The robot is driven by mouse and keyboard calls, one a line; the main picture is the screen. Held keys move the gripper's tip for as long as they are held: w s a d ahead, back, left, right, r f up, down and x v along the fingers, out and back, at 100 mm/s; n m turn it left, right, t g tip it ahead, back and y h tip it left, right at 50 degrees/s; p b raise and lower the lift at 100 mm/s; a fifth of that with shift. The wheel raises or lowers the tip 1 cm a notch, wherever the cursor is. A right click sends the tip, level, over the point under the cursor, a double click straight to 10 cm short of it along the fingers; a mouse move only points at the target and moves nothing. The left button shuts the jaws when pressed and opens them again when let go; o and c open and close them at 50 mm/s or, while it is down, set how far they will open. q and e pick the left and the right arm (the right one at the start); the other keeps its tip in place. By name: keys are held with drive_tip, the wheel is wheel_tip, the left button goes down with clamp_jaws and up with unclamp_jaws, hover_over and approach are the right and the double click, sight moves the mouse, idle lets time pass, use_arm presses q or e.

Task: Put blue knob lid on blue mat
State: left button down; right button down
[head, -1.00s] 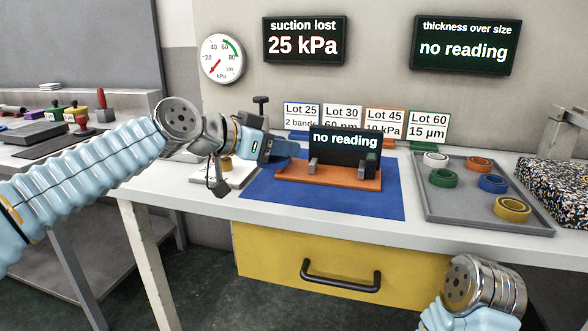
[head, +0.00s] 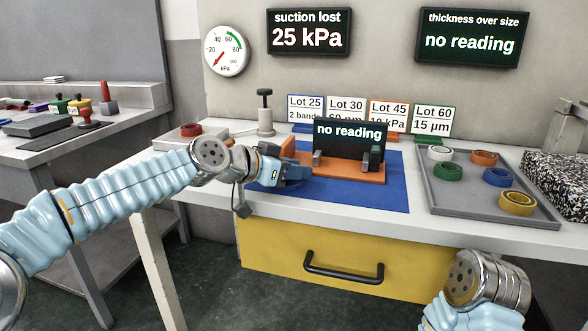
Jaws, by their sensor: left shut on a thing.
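The blue mat (head: 390,196) lies on the white bench, under an orange stand (head: 350,175) with a dark "no reading" display. My left gripper (head: 303,174) is low over the mat's left part, beside the left end of the stand. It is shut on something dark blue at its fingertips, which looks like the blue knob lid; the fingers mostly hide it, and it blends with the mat. I cannot tell whether it touches the mat. Of my right arm only a wrist link shows at the bottom right; its gripper is out of view.
A grey tray (head: 437,195) with several coloured rings stands right of the mat. A white block with a red ring (head: 190,130) and a post with a black knob (head: 265,115) are at the back left. Lot cards stand behind. The mat's front right part is clear.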

use_arm(q)
drive_tip(key=c, duration=1.1)
unclamp_jaws()
drive_tip(key=shift+o, duration=0.2)
drive_tip(key=b+v, duration=0.3)
drive_tip(key=v, duration=0.8)
drive_tip(key=shift+s+a, duration=0.1)
drive_tip(key=shift+a, duration=0.1)
drive_tip(key=shift+s+a+r, duration=0.15)
drive_tip(key=shift+s+r, duration=0.05)
drive_tip(key=shift+r, duration=0.05)
